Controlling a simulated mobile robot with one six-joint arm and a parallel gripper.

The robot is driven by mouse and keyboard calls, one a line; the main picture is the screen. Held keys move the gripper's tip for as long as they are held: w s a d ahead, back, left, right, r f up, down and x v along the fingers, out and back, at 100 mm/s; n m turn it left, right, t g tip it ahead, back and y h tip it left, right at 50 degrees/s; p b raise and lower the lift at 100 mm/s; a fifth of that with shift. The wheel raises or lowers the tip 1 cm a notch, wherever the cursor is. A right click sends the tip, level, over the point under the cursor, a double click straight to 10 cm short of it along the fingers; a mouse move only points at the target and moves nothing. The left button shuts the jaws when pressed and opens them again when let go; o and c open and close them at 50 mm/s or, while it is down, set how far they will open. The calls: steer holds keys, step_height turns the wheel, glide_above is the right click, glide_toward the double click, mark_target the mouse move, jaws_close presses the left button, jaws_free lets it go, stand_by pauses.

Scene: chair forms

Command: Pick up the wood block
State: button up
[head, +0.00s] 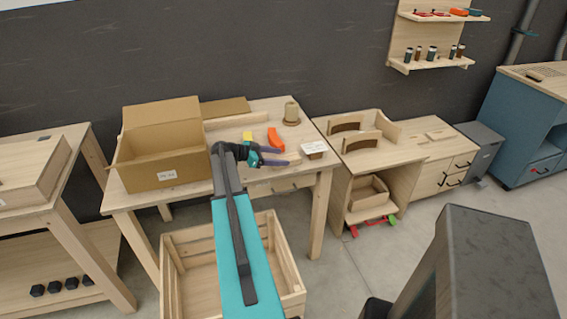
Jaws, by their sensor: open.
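A pale wood block (293,158) lies on the wooden workbench (325,163), right of the cardboard box. My gripper (277,156) is over the bench with its fingers pointing right, open, at the block's left end. The fingers and wrist cover part of the block. I cannot tell whether the fingers touch it or how high they are above the bench. My turquoise arm reaches up from the bottom of the head view.
An open cardboard box (165,158) stands left of my gripper. A yellow item (247,137), an orange item (275,140), a spool (291,113) and a small white-topped box (315,149) are close by. A slatted crate (290,262) stands on the floor below.

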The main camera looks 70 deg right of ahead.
mark_target(289, 157)
steer(key=shift+p+x, duration=0.45)
steer(key=shift+x, duration=0.55)
steer(key=shift+d, duration=0.1)
steer(key=shift+p+x, duration=1.3)
steer(key=shift+x, duration=0.25)
steer(key=shift+p+x, duration=0.3)
steer(key=shift+x, duration=0.7)
steer(key=shift+r, duration=0.1)
steer(key=shift+c, duration=0.4)
steer(key=c, duration=1.1)
